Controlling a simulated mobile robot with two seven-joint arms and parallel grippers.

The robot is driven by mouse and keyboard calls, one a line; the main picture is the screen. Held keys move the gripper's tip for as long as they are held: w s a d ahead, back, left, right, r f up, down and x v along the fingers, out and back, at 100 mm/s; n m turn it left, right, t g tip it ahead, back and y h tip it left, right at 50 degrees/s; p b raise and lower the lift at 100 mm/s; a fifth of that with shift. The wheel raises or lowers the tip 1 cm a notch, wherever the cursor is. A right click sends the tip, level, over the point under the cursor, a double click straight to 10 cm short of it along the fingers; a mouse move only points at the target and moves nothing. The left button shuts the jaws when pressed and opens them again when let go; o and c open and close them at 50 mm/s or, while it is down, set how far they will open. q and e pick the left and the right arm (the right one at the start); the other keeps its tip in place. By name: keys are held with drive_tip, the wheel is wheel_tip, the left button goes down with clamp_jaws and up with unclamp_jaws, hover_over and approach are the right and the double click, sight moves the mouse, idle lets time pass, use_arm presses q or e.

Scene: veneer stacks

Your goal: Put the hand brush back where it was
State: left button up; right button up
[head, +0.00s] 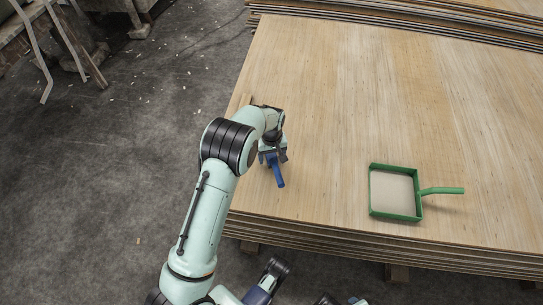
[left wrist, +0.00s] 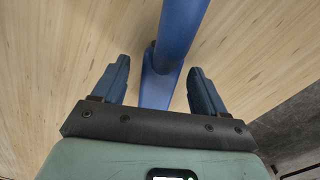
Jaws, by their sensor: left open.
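The blue hand brush (head: 278,176) is at the left part of the veneer stack (head: 330,110), near its left edge. In the head view its handle points toward the front edge, and my gripper hides the rest. My left gripper (head: 272,156) is over the brush. In the left wrist view the blue brush (left wrist: 178,38) passes between the two open fingers of the gripper (left wrist: 158,80), with a gap on both sides. The bristles do not show clearly.
A green dustpan (head: 419,206) with its handle to the right lies on the stack, right of the brush. Another veneer stack (head: 400,32) is behind. Grey floor with small chips lies to the left. The veneer between brush and dustpan is clear.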

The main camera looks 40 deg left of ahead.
sight(272, 157)
use_arm(q)
wheel_tip(272, 157, up, 12)
drive_tip(key=p, duration=0.2)
drive_tip(key=shift+f+p, duration=0.2)
drive_tip(key=shift+p, duration=0.1)
use_arm(e)
drive_tip(key=shift+g+y, duration=0.4)
drive_tip(key=shift+g, duration=0.3)
drive_tip(key=s+r, duration=0.1)
drive_tip(key=s+a+r, duration=0.1)
drive_tip(key=s, duration=0.1)
drive_tip(key=s+a+r, duration=0.1)
drive_tip(key=shift+s+a, duration=0.15)
drive_tip(key=shift+s, duration=0.05)
